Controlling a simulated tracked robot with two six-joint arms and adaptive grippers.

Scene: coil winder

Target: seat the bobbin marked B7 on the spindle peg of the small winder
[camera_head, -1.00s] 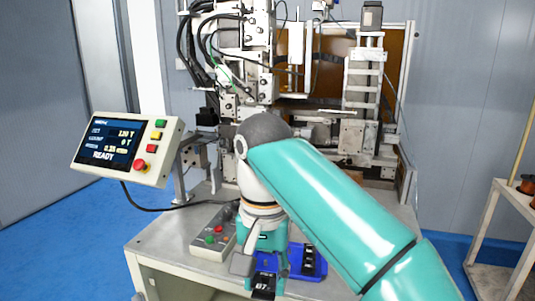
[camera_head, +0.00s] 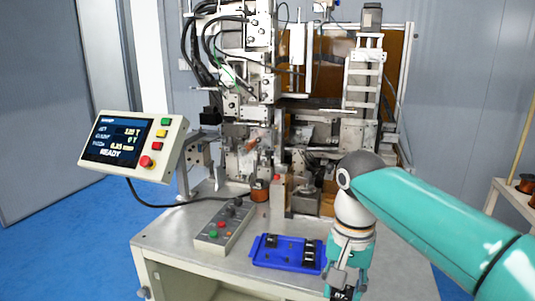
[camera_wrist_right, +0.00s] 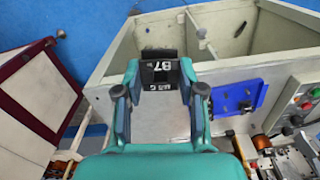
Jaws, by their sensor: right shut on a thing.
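My right gripper (camera_head: 347,281) is at the front right of the bench, just right of the blue tray. It is shut on the black bobbin marked B7 (camera_head: 340,294), cut off by the picture's lower edge. In the right wrist view my right gripper (camera_wrist_right: 160,90) has the B7 bobbin (camera_wrist_right: 160,70) between its fingertips, white label facing the camera. The winder (camera_head: 255,100) stands at the back of the bench. I cannot make out its spindle peg among the metal parts. My left gripper is not in view.
The blue tray (camera_head: 264,259) holds several small black parts. A grey button box (camera_head: 222,228) lies left of it. A copper coil (camera_head: 260,191) stands behind. The control panel (camera_head: 132,146) reads READY. A side stand (camera_head: 512,195) is at far right.

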